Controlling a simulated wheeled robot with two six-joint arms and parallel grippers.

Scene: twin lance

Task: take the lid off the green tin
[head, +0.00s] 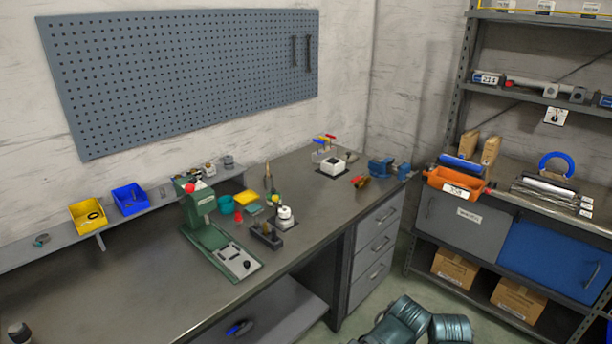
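A small teal-green round container (227,205), which looks like the green tin, stands on the workbench (150,290) just right of the green press. It is too small for me to tell whether a lid sits on it. Neither my left nor my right gripper can be made out in the head view. Dark teal rounded links at the bottom right look like part of my own arm.
The green press (211,240) stands close left of the container. A red piece (238,216) and a dark block with a white knob (285,217) are close by on the right. Yellow (88,216) and blue (130,199) bins sit on the rear ledge. The bench's front left is mostly clear.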

